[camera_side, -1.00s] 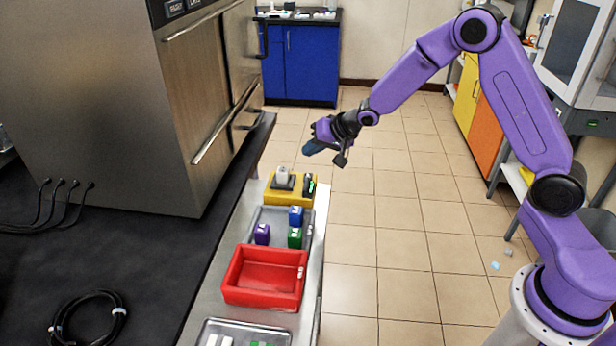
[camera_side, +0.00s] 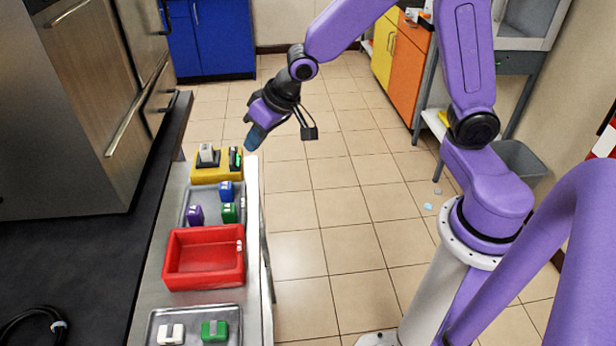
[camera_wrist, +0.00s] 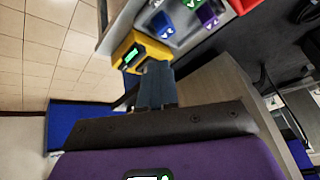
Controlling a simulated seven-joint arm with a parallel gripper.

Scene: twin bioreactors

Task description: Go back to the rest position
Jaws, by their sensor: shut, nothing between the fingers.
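My gripper (camera_side: 254,139) hangs in the air just beyond the far right end of the narrow bench, near the yellow block. Its fingers point down and to the left in the side view. The fingers are shut with nothing between them; they also show in the wrist view (camera_wrist: 157,88). The yellow block (camera_side: 217,173) with a grey and white piece and a dark device with a green display stands at the bench's far end. It shows beyond the fingertips in the wrist view (camera_wrist: 128,47), apart from them as far as I can tell.
A grey tray (camera_side: 208,222) holds blue, purple and green blocks. A red bin (camera_side: 205,284) is empty. A nearer metal tray (camera_side: 194,310) holds white and green pieces. A large steel cabinet (camera_side: 60,120) stands left. Open tiled floor (camera_side: 320,200) lies right of the bench.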

